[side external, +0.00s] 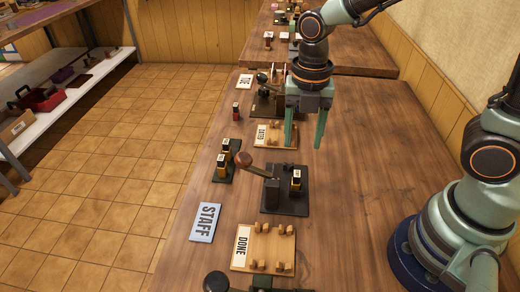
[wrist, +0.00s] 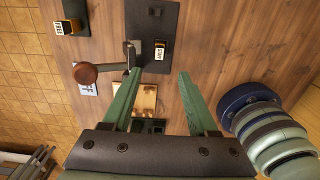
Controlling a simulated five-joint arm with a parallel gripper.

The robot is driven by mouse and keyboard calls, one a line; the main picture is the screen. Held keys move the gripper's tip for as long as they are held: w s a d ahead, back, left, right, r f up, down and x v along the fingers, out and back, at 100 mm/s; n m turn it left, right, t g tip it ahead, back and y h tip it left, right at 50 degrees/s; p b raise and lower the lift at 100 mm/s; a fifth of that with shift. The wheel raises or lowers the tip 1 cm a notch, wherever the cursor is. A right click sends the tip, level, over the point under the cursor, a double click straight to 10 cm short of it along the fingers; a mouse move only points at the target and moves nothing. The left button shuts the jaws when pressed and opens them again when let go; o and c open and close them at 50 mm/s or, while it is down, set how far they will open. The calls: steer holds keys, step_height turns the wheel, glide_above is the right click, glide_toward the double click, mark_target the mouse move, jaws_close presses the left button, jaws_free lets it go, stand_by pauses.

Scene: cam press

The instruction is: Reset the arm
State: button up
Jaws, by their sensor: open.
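My gripper (side external: 303,147) hangs over the wooden table with its green fingers apart and nothing between them. In the wrist view the open fingers (wrist: 160,74) spread to either side of bare table and part of a black-based press. That press (side external: 272,190) has a lever ending in a round brown knob (side external: 243,159), which also shows in the wrist view (wrist: 87,74). A small dark block with a light label (side external: 296,180) stands on the press base, and it shows in the wrist view too (wrist: 160,50). My gripper is above and behind the press in the side view, apart from it.
A black holder (side external: 222,177) carries small labelled blocks. Another wooden tray (side external: 272,138) and a red-bodied block (side external: 236,112) are farther back.

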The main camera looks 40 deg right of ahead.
steer(key=s+d+r+m+t, duration=0.1)
steer(key=d+r+m, duration=0.3)
steer(key=m, duration=0.9)
steer(key=s+d+r+m+t, duration=0.1)
steer(key=d+r+m+t, duration=0.3)
steer(key=m, duration=1)
step_height(320, 180, up, 2)
steer(key=shift+s+d+r+t, duration=0.1)
steer(key=shift+s+d+t, duration=0.1)
steer(key=shift+d+t, duration=0.15)
steer(key=shift+o, duration=0.3)
